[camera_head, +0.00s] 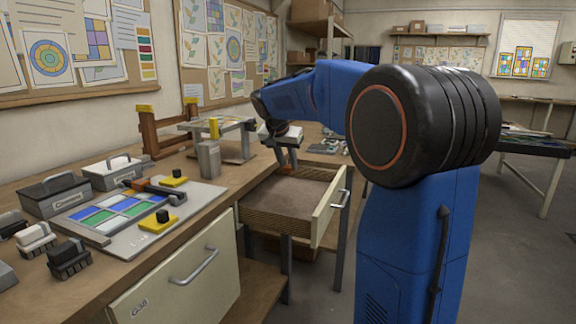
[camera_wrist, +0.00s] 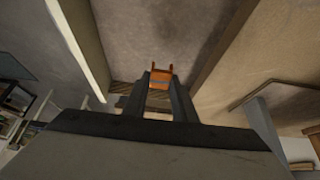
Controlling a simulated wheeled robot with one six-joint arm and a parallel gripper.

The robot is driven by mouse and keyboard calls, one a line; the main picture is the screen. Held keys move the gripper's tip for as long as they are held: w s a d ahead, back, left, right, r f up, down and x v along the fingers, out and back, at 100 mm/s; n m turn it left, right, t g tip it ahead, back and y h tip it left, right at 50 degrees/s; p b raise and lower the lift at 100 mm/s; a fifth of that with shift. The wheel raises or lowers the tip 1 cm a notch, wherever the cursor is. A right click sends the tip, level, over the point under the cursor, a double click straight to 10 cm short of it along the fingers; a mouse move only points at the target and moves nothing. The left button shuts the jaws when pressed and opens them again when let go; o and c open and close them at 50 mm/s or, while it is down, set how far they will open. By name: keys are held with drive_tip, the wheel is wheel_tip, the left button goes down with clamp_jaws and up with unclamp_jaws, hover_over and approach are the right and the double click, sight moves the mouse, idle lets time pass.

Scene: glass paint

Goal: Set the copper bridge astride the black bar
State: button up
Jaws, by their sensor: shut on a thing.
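My gripper (camera_head: 287,158) points down over the open drawer in the head view. Its two fingers are shut on a small orange copper bridge (camera_wrist: 160,75), seen between the fingertips in the wrist view. The bridge has two prongs pointing away from the fingers. In the head view the bridge is too small to make out clearly at the fingertips.
The open drawer (camera_head: 326,212) juts from the bench below my gripper. Its floor looks bare.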

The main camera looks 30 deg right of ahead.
sight(288, 167)
drive_tip(key=shift+r, duration=0.15)
drive_tip(key=shift+r, duration=1.4)
